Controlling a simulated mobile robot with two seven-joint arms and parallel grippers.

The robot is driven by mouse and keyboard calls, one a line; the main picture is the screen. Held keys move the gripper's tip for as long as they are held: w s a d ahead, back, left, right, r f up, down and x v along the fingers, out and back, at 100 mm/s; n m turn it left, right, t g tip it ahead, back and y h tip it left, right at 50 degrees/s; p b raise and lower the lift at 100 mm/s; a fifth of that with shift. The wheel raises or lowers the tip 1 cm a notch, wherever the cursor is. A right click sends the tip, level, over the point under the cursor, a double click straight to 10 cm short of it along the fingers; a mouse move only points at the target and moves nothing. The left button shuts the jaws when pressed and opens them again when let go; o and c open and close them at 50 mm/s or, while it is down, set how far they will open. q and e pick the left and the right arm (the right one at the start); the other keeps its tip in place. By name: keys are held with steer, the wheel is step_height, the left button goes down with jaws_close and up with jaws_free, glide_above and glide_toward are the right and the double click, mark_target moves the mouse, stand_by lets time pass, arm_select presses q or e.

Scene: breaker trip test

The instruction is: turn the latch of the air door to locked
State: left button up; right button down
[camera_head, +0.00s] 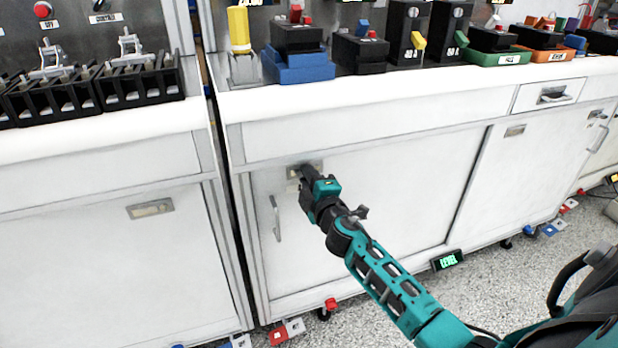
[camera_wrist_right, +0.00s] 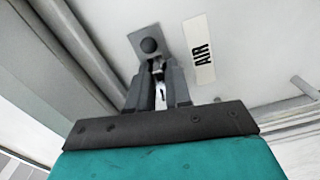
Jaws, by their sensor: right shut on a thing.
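The air door (camera_head: 385,195) is a white cabinet door low in the bench, closed against its frame. Its label (camera_wrist_right: 200,50) reads AIR in the right wrist view. The latch (camera_wrist_right: 149,46) shows there as a dark round knob on a grey plate, just beyond my fingertips. My right gripper (camera_wrist_right: 158,78) is shut on the latch; the fingers hide part of it, and I cannot tell how far it is turned. In the head view my right gripper (camera_head: 306,178) reaches the upper left corner of the door and covers the latch. My left gripper is not in view.
A vertical door handle (camera_head: 276,218) stands out left of my right gripper. The worktop above carries several black devices, one on a blue base (camera_head: 298,66). A LEVEL display (camera_head: 447,260) sits at the cabinet's foot. Speckled floor (camera_head: 375,320) lies in front.

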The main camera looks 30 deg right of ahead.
steer(key=shift+n, duration=1)
steer(key=c, duration=1.1)
jaws_free()
steer(key=shift+c, duration=0.2)
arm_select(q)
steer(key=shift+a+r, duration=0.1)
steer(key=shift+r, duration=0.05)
arm_select(e)
steer(key=v, duration=1.3)
steer(key=shift+d, duration=0.1)
